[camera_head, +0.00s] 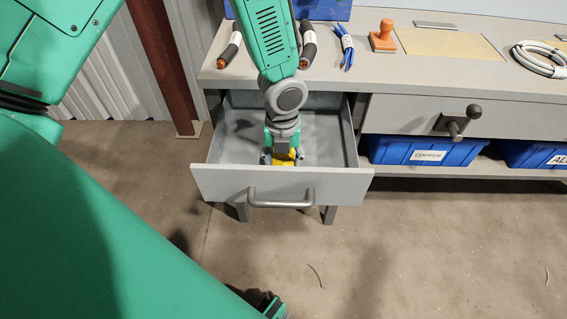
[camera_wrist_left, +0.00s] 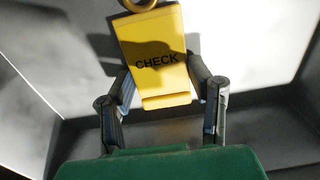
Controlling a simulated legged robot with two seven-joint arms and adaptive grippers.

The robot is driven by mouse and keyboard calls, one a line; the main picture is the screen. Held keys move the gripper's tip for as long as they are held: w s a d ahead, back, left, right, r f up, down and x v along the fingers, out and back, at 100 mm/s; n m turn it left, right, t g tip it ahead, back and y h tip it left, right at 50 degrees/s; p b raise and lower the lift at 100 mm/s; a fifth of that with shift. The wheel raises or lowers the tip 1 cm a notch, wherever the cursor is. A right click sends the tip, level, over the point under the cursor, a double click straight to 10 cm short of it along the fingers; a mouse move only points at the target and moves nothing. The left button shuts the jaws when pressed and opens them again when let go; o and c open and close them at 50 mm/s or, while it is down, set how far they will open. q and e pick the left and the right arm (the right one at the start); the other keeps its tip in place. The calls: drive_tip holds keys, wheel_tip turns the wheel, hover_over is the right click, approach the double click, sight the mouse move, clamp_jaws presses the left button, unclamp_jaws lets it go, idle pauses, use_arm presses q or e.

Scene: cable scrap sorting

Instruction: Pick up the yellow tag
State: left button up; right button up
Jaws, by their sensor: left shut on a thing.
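The yellow tag (camera_wrist_left: 158,45) shows in the left wrist view with the word CHECK on it and a brass-coloured ring at its top edge. My left gripper (camera_wrist_left: 165,88) is shut on it, with one finger at each side edge. In the head view my left gripper (camera_head: 281,157) reaches down into the open drawer (camera_head: 323,186), and a bit of the yellow tag (camera_head: 284,159) shows beneath it. I cannot tell whether the tag touches the drawer floor. My right gripper cannot be made out clearly in the head view.
The drawer walls surround my left gripper. On the bench (camera_head: 430,72) lie cable pieces (camera_head: 347,47), an orange stamp (camera_head: 383,37) and a white cable coil (camera_head: 540,58). A closed drawer (camera_head: 400,115) and a blue COPPER bin (camera_head: 425,151) are to the right.

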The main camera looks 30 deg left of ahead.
sight(283, 164)
use_arm(q)
drive_tip(key=shift+s+a+f, duration=0.1)
drive_tip(key=shift+c, duration=0.4)
drive_tip(key=shift+r, duration=0.2)
wheel_tip(283, 164, up, 10)
drive_tip(key=p, duration=0.3)
drive_tip(key=shift+f, duration=0.15)
